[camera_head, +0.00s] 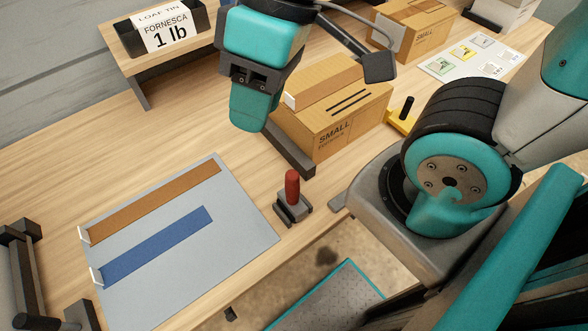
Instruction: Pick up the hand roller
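An upright object with a red handle (292,188) stands on a small dark base near the table's front edge, right of the grey mat. It looks like the hand roller, but its roller part cannot be made out. The teal end of my arm, with my gripper (256,108), hangs at upper centre in front of the cardboard box. It is up and left of the red handle and apart from it. Its fingers cannot be clearly made out, and I see nothing held.
The grey mat (193,277) bears a brown strip (155,203) and a blue strip (157,245). A cardboard box (345,125) stands behind the red handle. A yellow stand (400,123) is right of it. Bare wood lies left of the box.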

